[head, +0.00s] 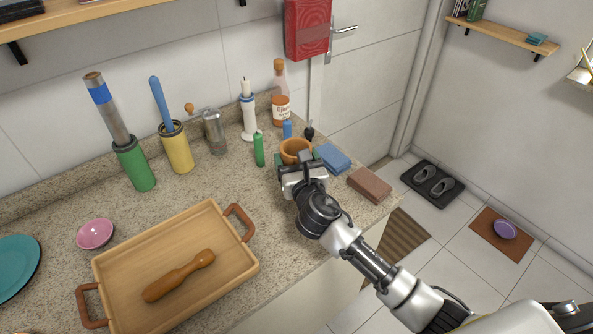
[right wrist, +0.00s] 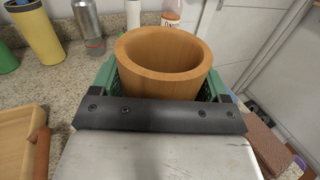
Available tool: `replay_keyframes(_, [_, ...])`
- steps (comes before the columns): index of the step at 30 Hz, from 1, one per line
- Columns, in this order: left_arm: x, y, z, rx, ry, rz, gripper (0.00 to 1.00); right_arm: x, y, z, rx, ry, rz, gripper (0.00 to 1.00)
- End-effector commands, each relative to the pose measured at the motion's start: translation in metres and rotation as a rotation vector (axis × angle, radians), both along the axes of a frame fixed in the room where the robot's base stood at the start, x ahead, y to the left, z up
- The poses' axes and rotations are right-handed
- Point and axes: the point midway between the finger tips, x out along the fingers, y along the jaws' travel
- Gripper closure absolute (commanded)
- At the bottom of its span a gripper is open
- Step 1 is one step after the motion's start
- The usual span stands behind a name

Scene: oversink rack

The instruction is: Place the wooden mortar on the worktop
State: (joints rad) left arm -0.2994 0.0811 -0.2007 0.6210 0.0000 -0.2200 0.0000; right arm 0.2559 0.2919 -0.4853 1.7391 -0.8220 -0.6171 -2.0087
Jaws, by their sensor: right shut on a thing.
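The wooden mortar (head: 293,147) is a round, open-topped orange-brown cup. It is upright near the right part of the worktop (head: 330,235). In the right wrist view the mortar (right wrist: 165,55) stands between the two green finger pads of my right gripper (right wrist: 164,85), which is shut on it. In the head view my right gripper (head: 294,165) hides the mortar's lower part. I cannot tell whether its base touches the worktop. A wooden pestle (head: 180,276) lies in the tray at the left. My left gripper is not in view.
A wooden tray (head: 222,219) fills the front left of the worktop. A blue sponge (head: 333,158) and a brown block (head: 370,186) lie just right of the mortar. A green bottle (head: 258,149) and a blue one (head: 287,130) stand close behind. Bare worktop lies between tray and gripper.

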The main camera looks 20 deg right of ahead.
Motion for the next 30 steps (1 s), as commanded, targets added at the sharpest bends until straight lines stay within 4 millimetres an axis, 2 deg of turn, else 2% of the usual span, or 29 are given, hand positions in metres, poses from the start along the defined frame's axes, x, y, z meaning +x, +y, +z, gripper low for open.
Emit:
replay_keyframes(3, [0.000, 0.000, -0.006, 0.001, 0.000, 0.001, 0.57, -0.001, 0.000, -0.023, 0.001, 0.006, -0.001, 0.56])
replay_keyframes(6, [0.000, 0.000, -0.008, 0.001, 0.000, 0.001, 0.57, -0.001, 0.000, -0.032, 0.000, 0.003, -0.001, 0.56])
replay_keyframes(18, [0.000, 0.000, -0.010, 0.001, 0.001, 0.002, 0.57, -0.001, -0.001, -0.037, 0.000, 0.002, -0.001, 0.56])
replay_keyframes(19, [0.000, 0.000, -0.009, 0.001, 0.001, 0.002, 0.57, -0.001, -0.001, -0.038, 0.000, 0.004, -0.001, 0.21])
replay_keyframes(21, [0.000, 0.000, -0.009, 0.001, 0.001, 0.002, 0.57, -0.001, -0.001, -0.037, 0.000, 0.004, -0.001, 0.11])
replay_keyframes(23, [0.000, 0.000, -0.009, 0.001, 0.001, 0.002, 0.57, -0.001, -0.001, -0.037, 0.000, 0.004, -0.001, 0.02])
replay_keyframes(24, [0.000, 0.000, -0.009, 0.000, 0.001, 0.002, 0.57, -0.001, -0.001, -0.037, 0.000, 0.004, -0.001, 0.00])
replay_keyframes(30, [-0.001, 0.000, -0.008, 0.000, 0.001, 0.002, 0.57, -0.001, -0.001, -0.036, 0.000, 0.004, -0.001, 0.00])
